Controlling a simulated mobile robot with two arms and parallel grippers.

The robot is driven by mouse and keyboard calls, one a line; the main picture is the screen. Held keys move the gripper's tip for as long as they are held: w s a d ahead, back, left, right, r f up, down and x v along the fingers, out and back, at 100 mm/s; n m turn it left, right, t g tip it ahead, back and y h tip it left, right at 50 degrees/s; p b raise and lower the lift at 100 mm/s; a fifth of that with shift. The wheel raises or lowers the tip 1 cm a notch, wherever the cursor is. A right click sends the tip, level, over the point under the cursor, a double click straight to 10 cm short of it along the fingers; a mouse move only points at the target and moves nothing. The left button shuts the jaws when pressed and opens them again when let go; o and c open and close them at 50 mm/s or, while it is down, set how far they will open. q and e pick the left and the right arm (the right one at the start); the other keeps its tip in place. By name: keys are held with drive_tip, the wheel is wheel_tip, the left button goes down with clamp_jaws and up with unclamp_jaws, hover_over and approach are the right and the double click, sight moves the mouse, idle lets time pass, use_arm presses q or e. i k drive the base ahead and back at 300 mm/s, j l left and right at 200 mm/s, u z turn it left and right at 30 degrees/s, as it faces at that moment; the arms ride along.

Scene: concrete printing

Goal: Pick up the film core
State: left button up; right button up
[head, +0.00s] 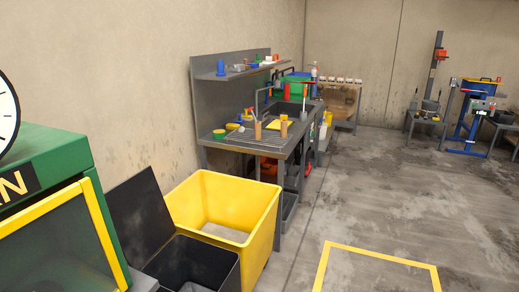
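I cannot make out a film core for certain. Two small tan cylinders stand upright on the grey metal sink bench (233,140), one at its front edge (258,131) and one a little to the right (284,128). They are too small to tell whether either is a film core. Neither of my grippers is in view.
A yellow bin (222,205) and a black bin (205,262) with an open lid (143,220) stand before the bench. A green cabinet (50,150) is at left. The concrete floor (375,205) is clear at right, with a yellow marked outline (380,254).

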sight(284, 122)
drive_tip(key=i+z, duration=0.15)
drive_tip(key=i, duration=0.55)
drive_tip(key=i+j+z, duration=0.1)
drive_tip(key=i, duration=0.55)
drive_tip(key=i+u, duration=0.1)
drive_tip(key=u, duration=0.35)
drive_tip(key=i+l+u, duration=0.1)
drive_tip(key=u, duration=0.4)
